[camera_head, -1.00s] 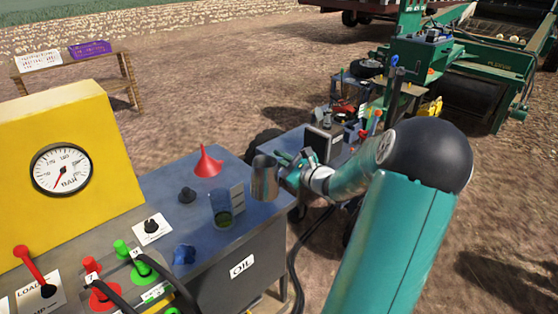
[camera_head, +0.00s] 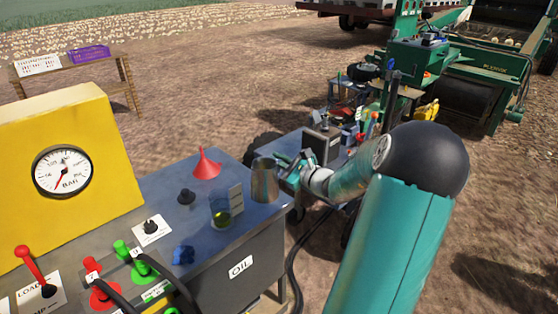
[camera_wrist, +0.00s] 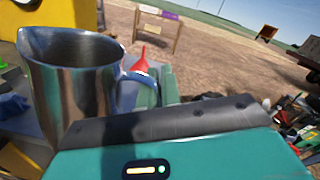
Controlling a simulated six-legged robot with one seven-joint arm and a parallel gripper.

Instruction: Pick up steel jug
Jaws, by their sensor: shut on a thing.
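The steel jug (camera_head: 265,181) is upright at the right end of the metal workbench (camera_head: 205,262) in the head view. In the wrist view the jug (camera_wrist: 75,85) fills the left side, with its spout to the left and its handle to the right. My gripper (camera_head: 288,165) is at the jug's right side, shut on its handle. I cannot tell whether the jug's base touches the bench.
Left of the jug stand a clear beaker with yellowish liquid (camera_head: 220,210), a red funnel (camera_head: 205,165) and a black knob (camera_head: 186,196). A blue crumpled cloth (camera_head: 183,255) lies near the front. A yellow gauge panel (camera_head: 75,150) rises at left. A cluttered trolley (camera_head: 300,143) is behind.

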